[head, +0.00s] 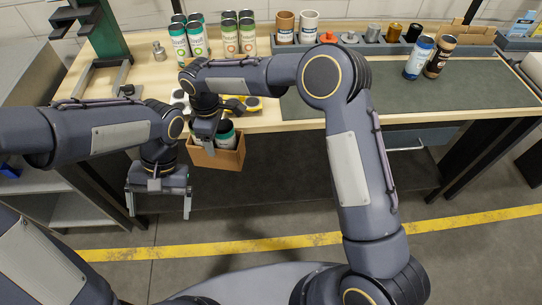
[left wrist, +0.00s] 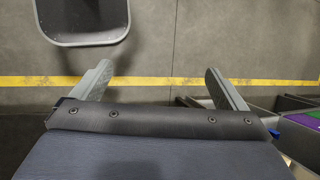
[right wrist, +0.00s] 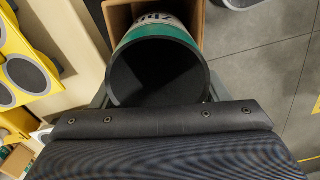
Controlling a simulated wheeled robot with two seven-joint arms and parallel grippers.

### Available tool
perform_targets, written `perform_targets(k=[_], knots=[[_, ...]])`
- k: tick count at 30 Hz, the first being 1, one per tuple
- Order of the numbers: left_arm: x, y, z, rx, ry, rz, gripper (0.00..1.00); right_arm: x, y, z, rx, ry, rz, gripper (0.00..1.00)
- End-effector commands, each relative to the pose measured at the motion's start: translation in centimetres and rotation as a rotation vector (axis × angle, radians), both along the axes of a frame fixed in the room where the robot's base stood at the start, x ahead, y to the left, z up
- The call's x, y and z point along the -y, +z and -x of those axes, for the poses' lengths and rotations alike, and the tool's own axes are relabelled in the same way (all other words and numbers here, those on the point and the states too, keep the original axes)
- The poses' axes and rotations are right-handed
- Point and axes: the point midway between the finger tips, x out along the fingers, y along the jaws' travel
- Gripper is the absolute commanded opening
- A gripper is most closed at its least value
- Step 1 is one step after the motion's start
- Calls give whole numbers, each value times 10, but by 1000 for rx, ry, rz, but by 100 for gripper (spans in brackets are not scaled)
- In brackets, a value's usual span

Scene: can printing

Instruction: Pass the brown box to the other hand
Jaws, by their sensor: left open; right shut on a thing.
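The brown box (head: 224,158) is in the air just in front of the table's front edge in the head view, roughly level. It carries cans with teal bands; one can (head: 226,136) shows at its right side. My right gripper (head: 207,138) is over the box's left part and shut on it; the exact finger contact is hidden. In the right wrist view a dark-lidded can (right wrist: 157,72) covers most of the box (right wrist: 115,18). My left gripper (head: 158,206) is open and empty, pointing down, left of the box and apart from it. Its spread fingers show in the left wrist view (left wrist: 158,72).
The wooden table (head: 140,75) holds several green and white cans (head: 180,42) at the back. A dark mat (head: 350,95) lies on its right part, with a blue can (head: 418,58) and a dark can (head: 440,57). A yellow holder (head: 243,103) is behind the box.

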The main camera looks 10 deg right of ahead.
Motion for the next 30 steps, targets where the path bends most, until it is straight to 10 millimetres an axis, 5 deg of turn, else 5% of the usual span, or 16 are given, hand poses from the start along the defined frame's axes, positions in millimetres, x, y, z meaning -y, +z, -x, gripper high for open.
perform_targets(k=[12, 21, 24, 30], knots=[[46, -74, -35, -75, -235, -604, 95, 0, 0, 0, 0, 0, 0, 34], [72, -110, -43, -2, -371, -884, 95, 0, 0, 0, 0, 0, 0, 34], [94, -116, -50, 24, -472, -940, 95, 0, 0, 0, 0, 0, 0, 34], [147, -92, -68, 13, -692, -905, 95, 0, 0, 0, 0, 0, 0, 34]])
